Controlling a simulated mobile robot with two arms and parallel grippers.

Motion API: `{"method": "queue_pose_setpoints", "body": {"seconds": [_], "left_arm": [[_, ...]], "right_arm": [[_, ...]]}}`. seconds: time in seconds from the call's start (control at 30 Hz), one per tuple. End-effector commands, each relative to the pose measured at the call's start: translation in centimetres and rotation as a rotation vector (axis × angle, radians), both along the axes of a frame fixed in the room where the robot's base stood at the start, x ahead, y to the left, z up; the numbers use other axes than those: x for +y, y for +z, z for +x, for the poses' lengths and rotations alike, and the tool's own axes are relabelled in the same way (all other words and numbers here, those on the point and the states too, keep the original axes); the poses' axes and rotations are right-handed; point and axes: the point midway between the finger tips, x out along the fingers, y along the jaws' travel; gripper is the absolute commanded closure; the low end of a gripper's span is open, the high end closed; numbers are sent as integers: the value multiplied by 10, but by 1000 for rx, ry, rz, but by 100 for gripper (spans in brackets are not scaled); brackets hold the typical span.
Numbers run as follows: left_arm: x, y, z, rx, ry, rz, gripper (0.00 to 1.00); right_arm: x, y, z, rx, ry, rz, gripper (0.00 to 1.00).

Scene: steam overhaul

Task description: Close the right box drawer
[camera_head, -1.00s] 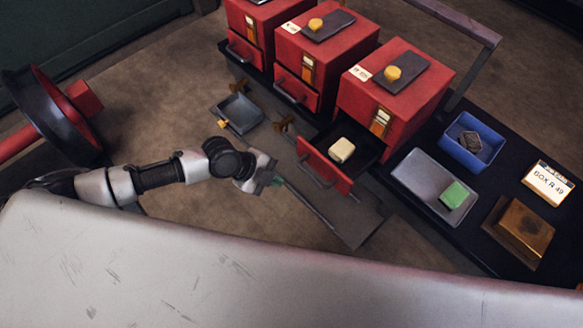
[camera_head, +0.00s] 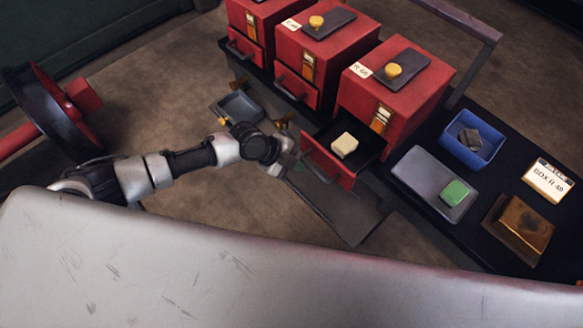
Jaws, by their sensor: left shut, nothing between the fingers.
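Three red boxes stand in a row, and the right box (camera_head: 416,108) has its drawer (camera_head: 327,163) pulled well out. A cream block (camera_head: 345,145) lies inside the drawer, towards its front. The drawer front is red with a dark bar handle (camera_head: 318,169). My left gripper (camera_head: 291,160) is at the left end of the drawer front, shut and empty. My wrist partly hides it, and I cannot tell whether it touches the front or handle. My right gripper is not in view.
A small grey tray (camera_head: 238,106) lies left of my gripper. On the dark bench at the right are a blue bin (camera_head: 472,141), a grey plate with a green block (camera_head: 456,193), a brown block (camera_head: 525,225) and a sign (camera_head: 549,179).

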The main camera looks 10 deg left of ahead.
Motion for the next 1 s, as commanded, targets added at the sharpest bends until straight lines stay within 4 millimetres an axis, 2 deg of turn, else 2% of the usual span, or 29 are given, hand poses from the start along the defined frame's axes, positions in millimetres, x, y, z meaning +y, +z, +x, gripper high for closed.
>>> {"method": "queue_pose_setpoints", "body": {"seconds": [0.03,0.1,0.37,0.4,0.5,0.6,0.77,1.0], "left_arm": [[-8,-7,10,-7,-1,-5,100],[-18,-8,23,-8,-1,-4,100],[-49,-8,69,-8,1,-2,100],[-54,-8,75,-8,0,-3,100],[-65,-7,90,-7,1,-3,100],[-72,-5,100,-6,1,-3,100],[-78,-1,108,-4,1,-2,100],[-79,3,109,-7,2,-5,100]], "right_arm": [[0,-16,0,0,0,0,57],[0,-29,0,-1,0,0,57],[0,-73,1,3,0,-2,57],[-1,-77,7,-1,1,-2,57],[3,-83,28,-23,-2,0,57],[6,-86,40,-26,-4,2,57],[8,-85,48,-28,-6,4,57],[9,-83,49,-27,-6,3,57]]}}
